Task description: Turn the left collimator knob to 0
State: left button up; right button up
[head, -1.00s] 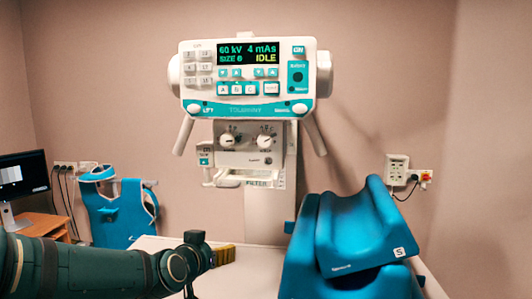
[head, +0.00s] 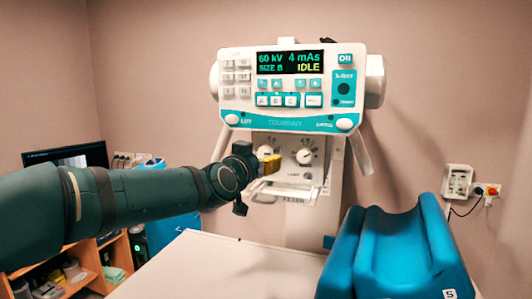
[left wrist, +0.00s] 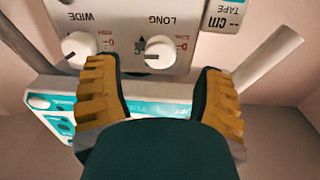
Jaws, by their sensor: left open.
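The collimator panel (head: 322,157) hangs under the teal and white console. Its left knob (head: 264,152) is white and partly hidden by my left gripper (head: 269,164); the right knob (head: 305,156) is in clear view. The left wrist view is upside down to the head view, so the left knob (left wrist: 160,50), by the word LONG, appears right of the other knob (left wrist: 78,48), by WIDE. My open left gripper (left wrist: 158,70) has its yellow fingers either side of the left knob in the picture, seemingly short of it. I cannot read its setting. My right gripper is out of view.
The console (head: 292,85) overhangs the panel, with a handle (head: 361,152) slanting down at the right. A pale table (head: 215,265) lies below, and a blue cushion (head: 400,250) stands at right. A shelf (head: 75,280) is at left.

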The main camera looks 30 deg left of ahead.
aim_at(264, 154)
pick_arm(q)
jog(key=w, duration=0.3)
jog(key=w+a, duration=0.1)
jog(key=w, duration=0.1)
jog(key=shift+w+a, duration=0.1)
jog(key=shift+w, duration=0.3)
grip_shut()
